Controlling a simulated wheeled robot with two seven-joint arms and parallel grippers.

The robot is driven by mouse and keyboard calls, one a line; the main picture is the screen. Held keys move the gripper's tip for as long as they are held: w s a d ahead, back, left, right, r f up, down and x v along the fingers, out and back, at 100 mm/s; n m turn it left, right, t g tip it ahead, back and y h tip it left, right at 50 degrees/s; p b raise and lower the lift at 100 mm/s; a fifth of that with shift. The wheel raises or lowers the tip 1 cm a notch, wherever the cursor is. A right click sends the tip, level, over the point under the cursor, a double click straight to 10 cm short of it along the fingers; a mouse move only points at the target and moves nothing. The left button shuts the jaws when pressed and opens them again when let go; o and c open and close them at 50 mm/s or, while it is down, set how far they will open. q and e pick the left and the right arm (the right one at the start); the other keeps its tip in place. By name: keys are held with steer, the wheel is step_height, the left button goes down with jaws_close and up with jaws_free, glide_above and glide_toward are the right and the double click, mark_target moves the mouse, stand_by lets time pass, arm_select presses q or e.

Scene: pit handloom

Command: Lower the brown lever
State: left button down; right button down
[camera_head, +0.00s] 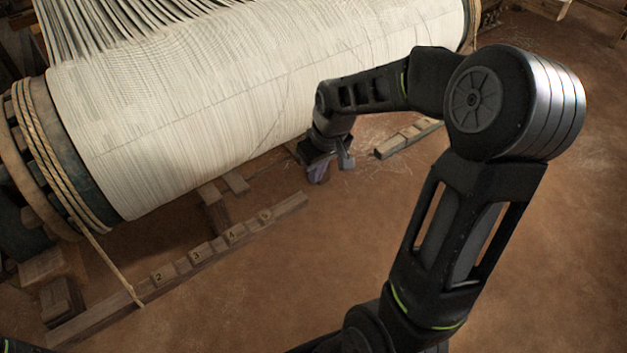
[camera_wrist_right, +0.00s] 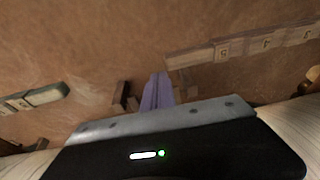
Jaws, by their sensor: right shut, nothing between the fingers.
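No piece stands out clearly as the brown lever. Short brown wooden pieces (camera_head: 237,183) lie below the cloth roll in the head view. My left gripper is out of view.
A large roll of white threads (camera_head: 190,100) fills the upper left. A wooden rail with numbered blocks (camera_head: 120,312) lies on the brown floor, and a rope (camera_head: 110,265) slants down to it. Another block-bearing plank (camera_head: 390,150) lies right of my gripper. Floor is clear at right.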

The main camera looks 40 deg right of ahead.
steer(key=d+p+v, duration=0.1)
steer(key=v, duration=0.6)
steer(key=shift+w+r, duration=0.2)
steer(key=shift+w, duration=0.1)
